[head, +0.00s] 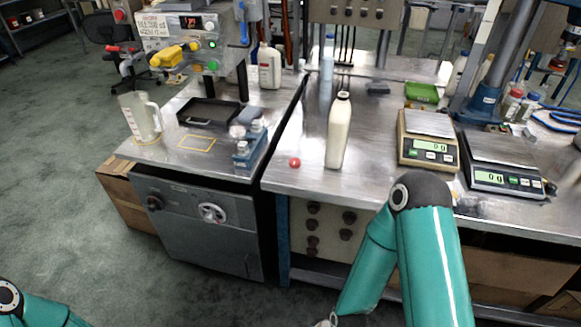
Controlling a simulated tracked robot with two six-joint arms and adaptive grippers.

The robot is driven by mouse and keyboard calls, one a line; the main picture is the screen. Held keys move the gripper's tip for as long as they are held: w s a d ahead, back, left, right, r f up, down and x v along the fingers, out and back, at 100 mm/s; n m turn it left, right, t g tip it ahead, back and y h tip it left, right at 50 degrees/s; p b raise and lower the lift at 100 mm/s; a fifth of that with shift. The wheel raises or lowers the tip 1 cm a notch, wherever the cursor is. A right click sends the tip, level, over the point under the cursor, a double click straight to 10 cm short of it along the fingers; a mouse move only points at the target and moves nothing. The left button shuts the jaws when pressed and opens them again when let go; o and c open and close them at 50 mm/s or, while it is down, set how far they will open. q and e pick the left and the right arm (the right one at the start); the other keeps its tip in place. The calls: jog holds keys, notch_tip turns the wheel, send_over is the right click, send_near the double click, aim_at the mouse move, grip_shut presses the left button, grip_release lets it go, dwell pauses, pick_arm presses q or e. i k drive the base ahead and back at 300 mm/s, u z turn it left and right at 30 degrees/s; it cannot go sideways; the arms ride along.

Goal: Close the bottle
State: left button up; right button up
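A tall cream-white bottle (339,132) stands upright on the metal workbench, near its front left corner. No cap shows on its dark-looking top. A small round red cap-like piece (295,162) lies on the bench to the left of the bottle, close to the front edge and apart from the bottle. My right arm's teal links rise in front of the bench, right of the bottle, but neither gripper's fingers can be made out. My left arm shows only as a teal link at the bottom left corner.
Two digital scales (428,151) stand right of the bottle. A clear measuring jug (142,118), a black tray (209,112) and a blue-grey device (250,146) are on the left bench. A white jug (269,67) stands behind. Bench space around the bottle is clear.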

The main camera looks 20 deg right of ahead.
aim_at(339, 120)
jog(key=z, duration=0.1)
jog(key=i, duration=0.9)
jog(key=u, duration=0.05)
